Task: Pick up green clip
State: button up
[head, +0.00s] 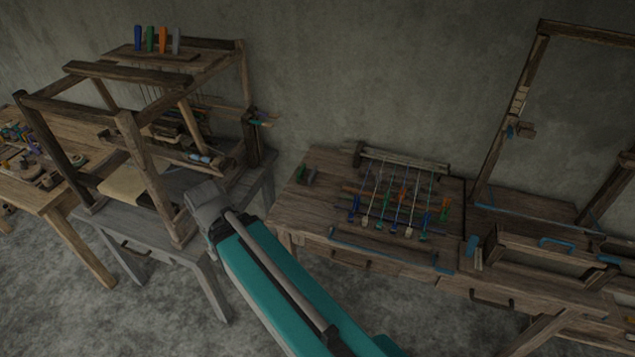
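A small green upright piece (150,40) stands on the top shelf of the wooden loom, between a blue one (138,38) and an orange one (163,40); a grey one (176,41) stands at the right end of the row. Other small green pieces lie on the middle table, one at its left end (309,176) and one among the hanging threads (445,211). At this size I cannot tell which of these is the green clip. My arm reaches up from the bottom toward the loom's right front. My gripper does not show.
The wooden loom frame (128,142) stands on a grey table (118,229) at left. A workbench with small items (35,193) is at far left. The middle table (312,218) carries a bar with hanging weighted threads. A tall wooden frame (508,104) rises at right.

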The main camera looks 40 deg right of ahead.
aim_at(300, 175)
jog(key=k, duration=0.75)
jog(key=z, duration=1.4)
jog(key=i, duration=1.7)
jog(key=u, duration=0.05)
